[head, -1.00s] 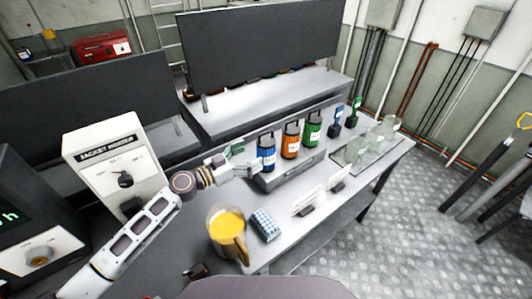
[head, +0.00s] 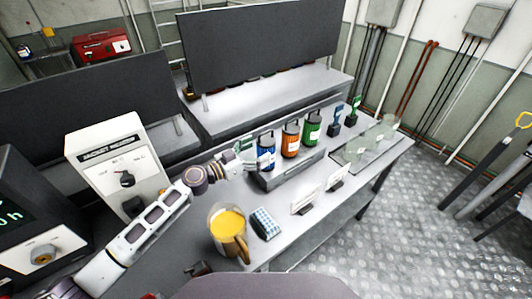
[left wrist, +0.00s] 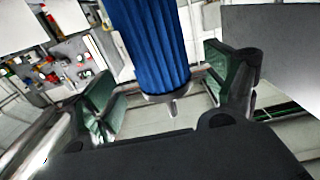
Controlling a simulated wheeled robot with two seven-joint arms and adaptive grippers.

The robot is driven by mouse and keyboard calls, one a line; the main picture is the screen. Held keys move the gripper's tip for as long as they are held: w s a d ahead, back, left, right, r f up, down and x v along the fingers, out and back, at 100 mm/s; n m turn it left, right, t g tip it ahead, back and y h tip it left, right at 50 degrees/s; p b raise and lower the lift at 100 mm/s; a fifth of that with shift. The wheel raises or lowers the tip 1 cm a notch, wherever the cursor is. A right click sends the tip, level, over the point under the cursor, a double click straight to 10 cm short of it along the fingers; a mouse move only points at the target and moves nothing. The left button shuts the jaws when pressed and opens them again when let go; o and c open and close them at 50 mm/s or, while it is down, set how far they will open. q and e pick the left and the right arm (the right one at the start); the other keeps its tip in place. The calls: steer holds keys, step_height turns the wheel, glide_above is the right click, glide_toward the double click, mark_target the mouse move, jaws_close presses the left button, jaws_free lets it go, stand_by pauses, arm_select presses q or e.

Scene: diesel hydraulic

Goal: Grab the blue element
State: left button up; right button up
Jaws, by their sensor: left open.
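The blue element (head: 266,153) is a ribbed cylinder with a dark handle on top and a pale label. It stands at the left end of a row on a grey holder on the bench. My left gripper (head: 248,157) is at its left side. In the left wrist view the blue element (left wrist: 153,45) hangs between the two green-padded fingers of my left gripper (left wrist: 165,100). The fingers are open, with a gap on both sides of the cylinder. My right gripper is in neither view.
An orange element (head: 291,140) and a green element (head: 312,128) stand close to the right on the same holder (head: 290,170). The jacket heater (head: 120,165) is at left.

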mark_target(266, 146)
arm_select(q)
steer(key=shift+p+x, duration=0.3)
steer(key=shift+x, duration=1.5)
steer(key=shift+w+d+p, duration=0.1)
steer(key=shift+w+p, duration=0.1)
steer(key=shift+p, duration=0.1)
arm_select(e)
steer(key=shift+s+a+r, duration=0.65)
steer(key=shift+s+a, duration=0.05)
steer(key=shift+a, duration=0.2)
arm_select(q)
steer(key=c, duration=1.2)
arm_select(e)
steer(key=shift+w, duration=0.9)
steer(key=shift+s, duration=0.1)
